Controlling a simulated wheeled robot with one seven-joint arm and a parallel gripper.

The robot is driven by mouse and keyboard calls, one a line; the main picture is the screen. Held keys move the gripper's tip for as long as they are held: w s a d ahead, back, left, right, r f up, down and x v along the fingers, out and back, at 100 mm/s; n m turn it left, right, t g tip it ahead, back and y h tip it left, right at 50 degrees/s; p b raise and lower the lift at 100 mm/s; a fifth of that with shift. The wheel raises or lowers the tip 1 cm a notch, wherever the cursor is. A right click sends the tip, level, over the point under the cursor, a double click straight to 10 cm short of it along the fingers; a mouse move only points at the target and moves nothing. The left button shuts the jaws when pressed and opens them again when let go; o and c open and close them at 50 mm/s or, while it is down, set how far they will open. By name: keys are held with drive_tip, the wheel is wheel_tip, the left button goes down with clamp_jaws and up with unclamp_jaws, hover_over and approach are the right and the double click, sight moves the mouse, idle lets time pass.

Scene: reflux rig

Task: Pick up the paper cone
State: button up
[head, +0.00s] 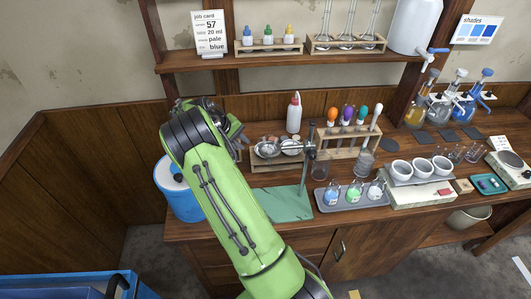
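I cannot clearly make out a paper cone. A small round white thing (290,147) sits at the right of the wooden tray at the back of the bench, but it is too small to identify. A silvery round dish (267,149) is to its left in the same tray. My green arm rises across the picture's left middle, and its dark wrist bends down to the right beside this tray. My gripper's fingers are hidden or too small to tell, so their state and any contact do not show.
A clamp stand with a green base (283,204) stands in front of the tray. A white squeeze bottle (294,113) is behind. A rack of coloured-top droppers (348,143), a grey tray (350,203) of flasks and white cups (421,168) fill the right. A blue drum (180,198) is left.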

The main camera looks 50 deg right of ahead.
sight(255, 158)
drive_tip(key=x, duration=1)
clamp_jaws()
